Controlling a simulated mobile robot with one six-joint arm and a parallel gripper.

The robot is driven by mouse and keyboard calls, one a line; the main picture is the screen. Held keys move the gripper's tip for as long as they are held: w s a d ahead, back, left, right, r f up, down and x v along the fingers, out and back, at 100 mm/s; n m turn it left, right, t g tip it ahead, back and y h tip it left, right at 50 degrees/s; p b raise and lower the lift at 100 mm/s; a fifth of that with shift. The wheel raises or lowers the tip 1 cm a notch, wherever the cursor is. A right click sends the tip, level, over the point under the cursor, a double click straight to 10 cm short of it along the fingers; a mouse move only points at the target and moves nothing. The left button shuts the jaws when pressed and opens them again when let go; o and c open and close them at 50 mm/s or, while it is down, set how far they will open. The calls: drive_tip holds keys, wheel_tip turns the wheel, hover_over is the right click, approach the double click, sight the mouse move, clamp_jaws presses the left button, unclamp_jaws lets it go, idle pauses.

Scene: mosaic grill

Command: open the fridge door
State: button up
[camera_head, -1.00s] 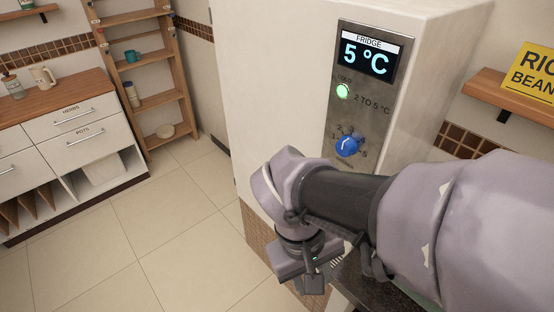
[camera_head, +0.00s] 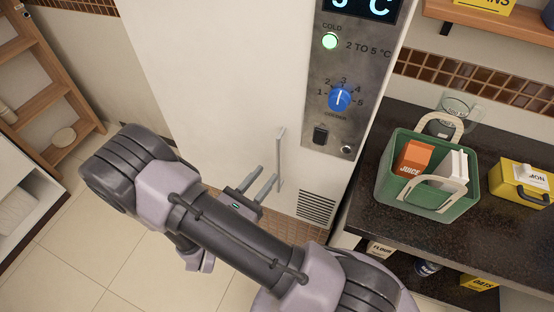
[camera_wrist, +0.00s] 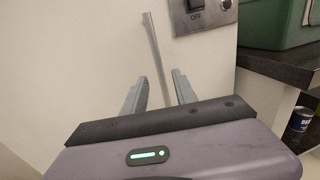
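The fridge (camera_head: 190,70) is a tall white cabinet with a grey control panel, and its door looks shut. A thin upright metal handle (camera_head: 280,160) stands on its front, left of the panel. My gripper (camera_head: 262,180) is open just left of and in front of the handle, apart from it in the head view. In the wrist view the handle (camera_wrist: 157,55) rises beyond the two fingers of my gripper (camera_wrist: 158,88), in line with the gap between them. Whether its lower end is between the fingers cannot be told.
A wooden shelf unit (camera_head: 50,100) stands at the left. Tiled floor (camera_head: 120,265) lies clear in front.

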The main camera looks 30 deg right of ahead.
sight(277, 161)
drive_tip(key=b+x, duration=0.1)
drive_tip(key=x, duration=0.6)
drive_tip(key=shift+w+d, duration=0.15)
drive_tip(key=shift+d, duration=0.15)
clamp_jaws()
idle(0.9)
